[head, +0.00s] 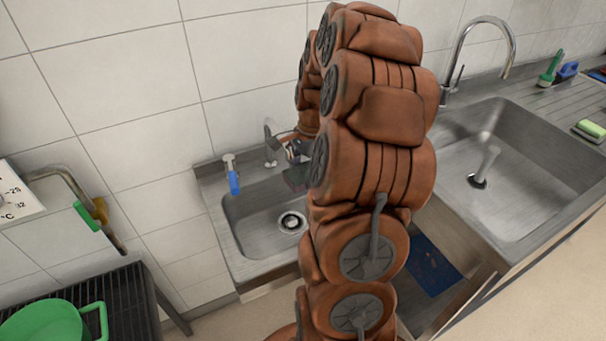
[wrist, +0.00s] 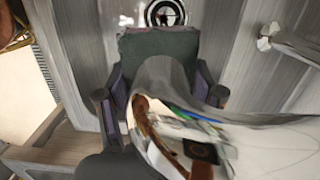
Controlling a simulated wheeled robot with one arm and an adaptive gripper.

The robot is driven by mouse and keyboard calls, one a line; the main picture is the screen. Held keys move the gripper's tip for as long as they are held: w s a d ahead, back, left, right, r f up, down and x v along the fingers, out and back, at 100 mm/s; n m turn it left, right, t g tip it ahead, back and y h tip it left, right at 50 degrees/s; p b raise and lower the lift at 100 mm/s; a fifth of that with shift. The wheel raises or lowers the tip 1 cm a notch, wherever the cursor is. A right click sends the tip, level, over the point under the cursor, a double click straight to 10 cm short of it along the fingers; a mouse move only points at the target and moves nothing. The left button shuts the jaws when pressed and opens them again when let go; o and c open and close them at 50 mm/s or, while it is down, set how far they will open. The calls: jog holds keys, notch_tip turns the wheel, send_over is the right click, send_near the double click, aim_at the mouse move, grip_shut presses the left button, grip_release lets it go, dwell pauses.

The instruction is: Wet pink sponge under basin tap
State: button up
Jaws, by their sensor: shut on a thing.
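My gripper (head: 297,160) is over the small steel basin (head: 250,225), close to its chrome tap (head: 269,142), partly hidden behind my arm. In the wrist view my gripper (wrist: 160,82) is shut on the sponge (wrist: 160,50). The sponge shows a dark green face and a thin pinkish edge; most of its pink side is hidden. The shiny curved tap spout (wrist: 255,145) crosses between the camera and the sponge and covers its near part. I cannot tell whether water runs or whether spout and sponge touch.
A blue-handled item (head: 233,178) stands at the basin's back left rim. The larger sink (head: 540,170) with a tall tap (head: 510,45) lies right. A yellow-green sponge (head: 590,130) is on its drainboard. A green bucket (head: 45,325) sits on the black rack at left.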

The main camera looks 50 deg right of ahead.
jog(key=s+d+b, duration=0.2)
jog(key=s+d, duration=0.2)
jog(key=s, duration=0.2)
jog(key=shift+s+d+b, duration=0.15)
jog(key=shift+d+b, duration=0.05)
jog(key=shift+b, duration=0.1)
dwell(0.4)
dwell(1.3)
jog(key=shift+s+d+r+b, duration=0.25)
jog(key=shift+s+d+r, duration=0.5)
jog(key=shift+s+r, duration=0.3)
jog(key=shift+s+d+r+b, duration=0.25)
jog(key=shift+s+d+r, duration=0.45)
jog(key=shift+s+r, duration=0.3)
